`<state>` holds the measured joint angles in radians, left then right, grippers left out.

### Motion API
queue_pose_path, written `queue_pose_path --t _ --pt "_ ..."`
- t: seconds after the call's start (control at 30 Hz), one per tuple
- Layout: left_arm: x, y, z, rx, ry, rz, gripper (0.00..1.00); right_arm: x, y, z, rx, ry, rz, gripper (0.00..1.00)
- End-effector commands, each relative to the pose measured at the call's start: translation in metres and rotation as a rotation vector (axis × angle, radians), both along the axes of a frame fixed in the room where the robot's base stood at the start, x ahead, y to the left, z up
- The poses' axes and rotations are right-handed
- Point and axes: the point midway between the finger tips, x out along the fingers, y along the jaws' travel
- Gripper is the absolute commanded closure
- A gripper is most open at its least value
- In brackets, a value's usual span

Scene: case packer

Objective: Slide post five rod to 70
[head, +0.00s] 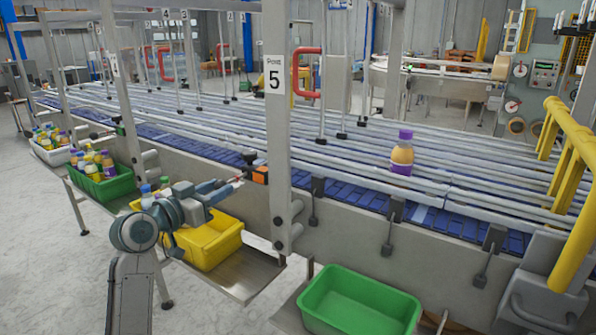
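Post five (278,130) is a grey upright with a white "Post 5" label (275,77). An orange block with a dark side (260,174) sits just left of the post, at the near edge of the conveyor. It may belong to the post's rod, but I cannot tell. No scale or number 70 is readable. My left gripper (238,180) is at the left side of the orange block, with a small red part at its tip. Whether its fingers touch the block or are closed is too small to tell. My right gripper is not in view.
A bottle with orange contents and a purple cap (402,155) stands on the blue conveyor (340,188). A yellow bin (212,246) lies under my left arm. An empty green bin (360,302) is at front right. Yellow railing (570,170) bounds the right side.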

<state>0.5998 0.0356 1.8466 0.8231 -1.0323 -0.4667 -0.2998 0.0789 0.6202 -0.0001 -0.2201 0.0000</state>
Motion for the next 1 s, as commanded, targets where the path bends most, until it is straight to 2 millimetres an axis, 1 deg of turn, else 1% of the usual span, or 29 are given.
queue_pose_path --t 0.57,1.0 --pt "-0.002 0.001 -0.001 0.001 0.002 0.000 0.56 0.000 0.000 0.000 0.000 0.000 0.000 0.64" --pt "-0.029 0.023 -0.001 0.002 0.001 0.000 0.56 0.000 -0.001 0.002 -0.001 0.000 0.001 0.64"
